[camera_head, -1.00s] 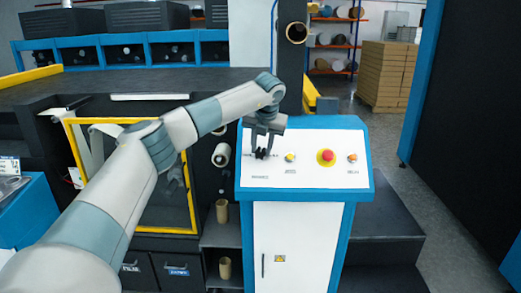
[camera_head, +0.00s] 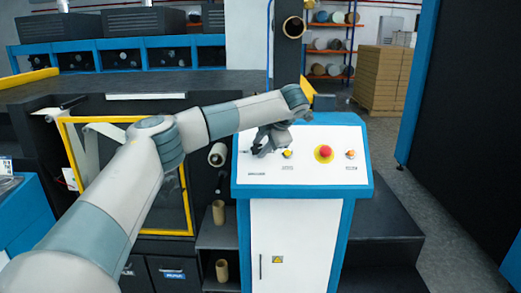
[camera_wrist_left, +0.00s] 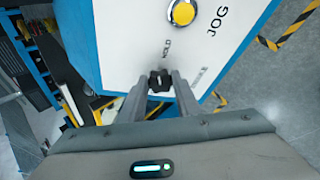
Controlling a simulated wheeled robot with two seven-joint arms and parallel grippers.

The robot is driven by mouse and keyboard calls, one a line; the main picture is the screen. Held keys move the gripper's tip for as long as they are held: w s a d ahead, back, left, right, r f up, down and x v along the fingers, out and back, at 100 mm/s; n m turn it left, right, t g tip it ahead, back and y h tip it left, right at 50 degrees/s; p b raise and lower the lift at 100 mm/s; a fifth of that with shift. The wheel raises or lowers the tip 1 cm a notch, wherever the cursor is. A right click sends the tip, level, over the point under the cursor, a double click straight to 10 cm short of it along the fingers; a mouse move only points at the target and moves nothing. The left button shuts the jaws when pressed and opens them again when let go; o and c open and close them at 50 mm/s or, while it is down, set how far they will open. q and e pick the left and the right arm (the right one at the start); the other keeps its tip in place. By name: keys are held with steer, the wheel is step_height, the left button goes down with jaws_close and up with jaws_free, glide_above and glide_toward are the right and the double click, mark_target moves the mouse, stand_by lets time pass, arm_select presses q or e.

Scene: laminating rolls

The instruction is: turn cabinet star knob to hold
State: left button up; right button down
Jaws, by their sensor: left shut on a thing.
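The cabinet (camera_head: 300,225) is white with blue edges and has a sloped white control panel on top. The black star knob (camera_wrist_left: 160,82) sits at the left of the panel; in the wrist view a "HOLD" label shows just beyond it. My left gripper (camera_head: 257,150) is at the knob, its fingers shut on it from both sides. In the wrist view the two grey fingers (camera_wrist_left: 160,95) flank the knob. In the head view the fingers partly hide the knob. My right gripper is not in view.
On the panel to the right are a yellow button (camera_head: 287,154), a red emergency button (camera_head: 324,152) and an orange button (camera_head: 350,154). A yellow-framed door (camera_head: 128,119) stands left of the cabinet. Cardboard boxes (camera_head: 385,80) are stacked at the back right.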

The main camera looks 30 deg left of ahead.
arm_select(q)
steer(key=shift+s+d+f+m+t+y+b, duration=0.15)
steer(key=shift+m+t+y+b, duration=0.25)
steer(key=shift+m, duration=0.65)
steer(key=shift+f+m+t+y+b, duration=0.1)
steer(key=shift+m+t+b, duration=0.1)
steer(key=shift+m+b, duration=0.65)
steer(key=shift+m, duration=0.3)
steer(key=o, duration=1.1)
steer(key=shift+d+r, duration=0.1)
